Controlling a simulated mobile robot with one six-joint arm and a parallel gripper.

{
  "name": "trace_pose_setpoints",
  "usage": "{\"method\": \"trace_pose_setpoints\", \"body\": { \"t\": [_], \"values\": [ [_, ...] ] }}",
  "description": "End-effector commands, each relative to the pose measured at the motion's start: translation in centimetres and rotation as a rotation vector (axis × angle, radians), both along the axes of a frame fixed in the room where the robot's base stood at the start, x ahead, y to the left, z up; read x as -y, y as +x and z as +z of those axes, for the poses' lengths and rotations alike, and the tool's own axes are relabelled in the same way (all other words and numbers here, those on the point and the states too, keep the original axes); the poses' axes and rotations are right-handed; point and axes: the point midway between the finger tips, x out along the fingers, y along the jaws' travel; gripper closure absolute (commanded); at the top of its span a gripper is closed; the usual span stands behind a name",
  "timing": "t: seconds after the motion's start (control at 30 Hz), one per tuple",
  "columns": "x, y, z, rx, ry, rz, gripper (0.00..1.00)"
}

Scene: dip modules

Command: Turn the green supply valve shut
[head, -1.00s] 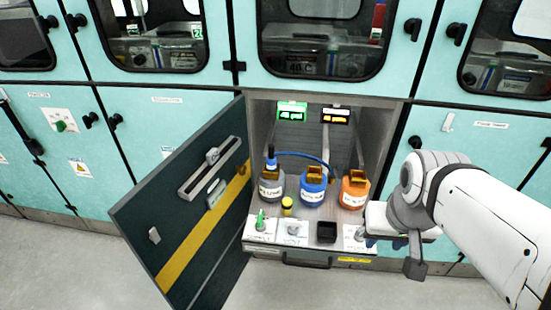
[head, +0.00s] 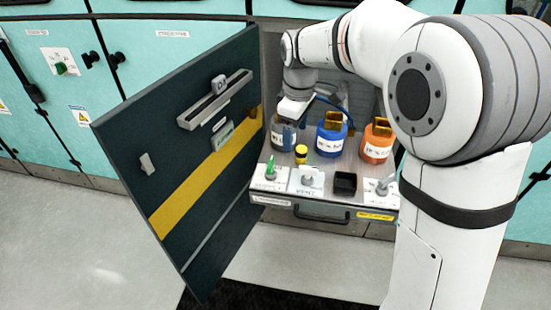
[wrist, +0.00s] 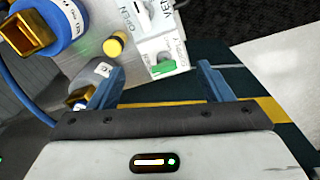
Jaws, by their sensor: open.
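A small green valve handle (head: 270,167) stands on a white plate at the left front of the pull-out shelf in the open cabinet. In the wrist view the green handle (wrist: 163,67) lies between the fingertips, on a white block with lettering. My gripper (head: 294,108) is over the grey bottle at the shelf's left, behind and above the handle; its fingers are hard to see there. In the wrist view my gripper (wrist: 160,70) is open, with nothing held between its blue fingers. Touching of the handle cannot be seen.
A grey bottle (head: 284,134), blue bottle (head: 331,140) and orange bottle (head: 377,143) stand behind. A yellow cap (head: 301,153), white knob (head: 308,175) and black box (head: 345,183) are nearby. The open dark door (head: 180,150) is close left. Another green handle (head: 61,68) is on the left wall panel.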

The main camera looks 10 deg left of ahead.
Motion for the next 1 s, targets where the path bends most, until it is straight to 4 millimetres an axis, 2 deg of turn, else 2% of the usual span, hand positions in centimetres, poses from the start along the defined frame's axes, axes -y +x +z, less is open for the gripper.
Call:
{"method": "trace_pose_setpoints", "body": {
  "t": [0.03,0.1,0.2,0.3,0.47,0.7,0.8,1.0],
  "values": [
    [-2.1,0.8,-2.6,-0.01,-0.007,0.074,0.27],
    [-4.1,1.4,-4.0,-0.021,-0.014,0.157,0.27],
    [-6.0,2.0,-5.4,-0.029,-0.019,0.237,0.27],
    [-6.8,2.2,-6.0,-0.033,-0.021,0.274,0.27],
    [-6.9,2.2,-7.6,-0.036,-0.022,0.282,0.27],
    [-6.8,2.2,-11.6,-0.036,-0.022,0.279,0.27],
    [-6.8,2.2,-12.7,-0.035,-0.022,0.279,0.27],
    [-6.8,2.2,-13.6,-0.034,-0.022,0.278,0.27]
  ]
}}
